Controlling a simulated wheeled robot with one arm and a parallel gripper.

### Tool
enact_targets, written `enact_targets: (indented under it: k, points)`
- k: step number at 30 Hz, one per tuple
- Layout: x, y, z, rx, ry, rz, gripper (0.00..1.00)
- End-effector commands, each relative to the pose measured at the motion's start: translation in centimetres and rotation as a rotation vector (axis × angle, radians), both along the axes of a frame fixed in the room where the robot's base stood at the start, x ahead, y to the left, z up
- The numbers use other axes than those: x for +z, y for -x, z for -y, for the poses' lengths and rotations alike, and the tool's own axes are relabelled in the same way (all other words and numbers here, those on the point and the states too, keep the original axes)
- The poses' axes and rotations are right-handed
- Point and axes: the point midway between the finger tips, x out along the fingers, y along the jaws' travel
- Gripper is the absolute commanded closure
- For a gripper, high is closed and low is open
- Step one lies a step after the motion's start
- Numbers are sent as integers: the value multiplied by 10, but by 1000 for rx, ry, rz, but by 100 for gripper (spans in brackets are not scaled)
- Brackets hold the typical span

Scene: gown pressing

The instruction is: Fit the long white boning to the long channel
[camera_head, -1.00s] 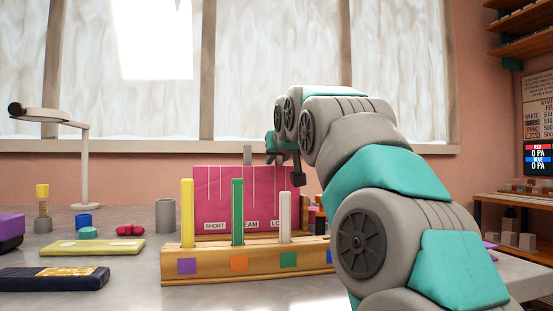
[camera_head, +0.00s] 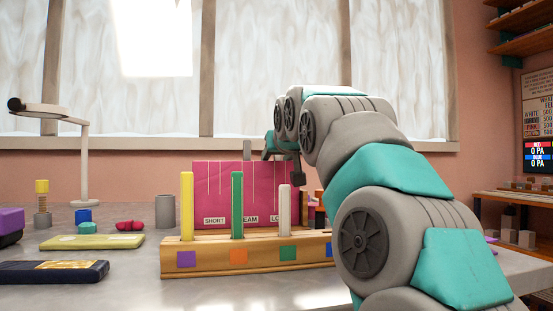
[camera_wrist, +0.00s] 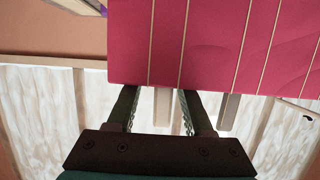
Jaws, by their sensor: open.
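A pink panel (camera_head: 225,185) stands upright behind a wooden rack, with white channel lines and labels, the right one partly hidden by a white strip (camera_head: 285,210). That strip stands in the rack. My gripper (camera_head: 284,165) is at the panel's top right, partly hidden by my arm. In the wrist view my gripper (camera_wrist: 157,92) is open, its fingers at the edge of the panel (camera_wrist: 210,40). A pale strip (camera_wrist: 162,108) sticks out past that edge between the fingers, touching neither visibly. I cannot tell which boning it is.
The wooden rack (camera_head: 215,262) also holds a yellow strip (camera_head: 187,205) and a green strip (camera_head: 237,205). Another grey strip (camera_head: 247,148) rises above the panel, left of my gripper. A grey cylinder (camera_head: 165,211) and a lamp (camera_head: 85,160) stand at the left.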

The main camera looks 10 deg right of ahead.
Motion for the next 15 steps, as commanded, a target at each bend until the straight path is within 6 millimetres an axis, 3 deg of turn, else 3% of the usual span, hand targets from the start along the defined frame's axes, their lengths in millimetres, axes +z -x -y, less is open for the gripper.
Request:
enact_targets:
  k: [8, 15]
  points:
    - [-1, 1, 0, 1, 0, -3, 44]
    - [5, 17, 0, 0, 1, 0, 44]
